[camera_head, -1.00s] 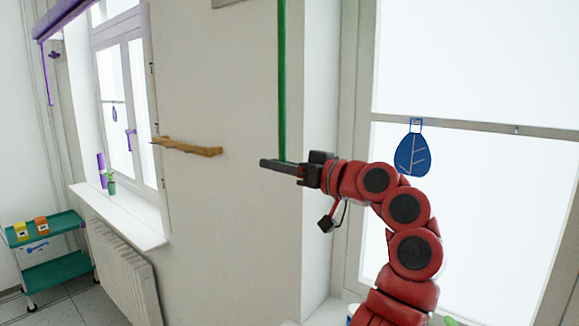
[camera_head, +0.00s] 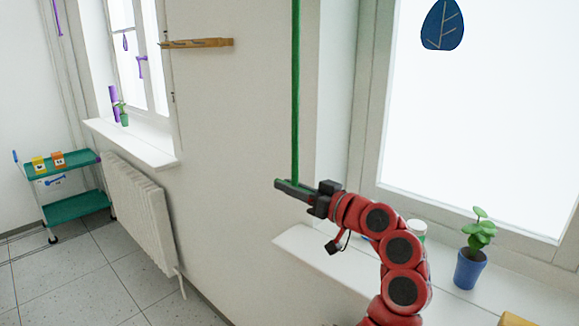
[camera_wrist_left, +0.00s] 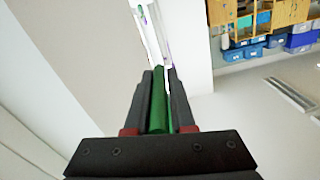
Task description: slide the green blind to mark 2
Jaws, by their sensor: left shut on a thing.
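A thin green cord or strip (camera_head: 295,90), which looks like part of the green blind, hangs straight down along the wall from above the head view. My left gripper (camera_head: 290,189) is shut on the green cord at its lower visible end, beside the right-hand window. In the left wrist view the green cord (camera_wrist_left: 159,100) lies between the two dark fingers of the left gripper (camera_wrist_left: 162,80). The blind's main sheet and any numbered marks are out of view. My right gripper is not in view.
A wooden rack (camera_head: 197,43) sticks out from the wall at the left. A white radiator (camera_head: 140,215) and a green trolley (camera_head: 75,207) stand further left. A potted plant (camera_head: 470,268) stands on the right window sill (camera_head: 300,240), near my arm.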

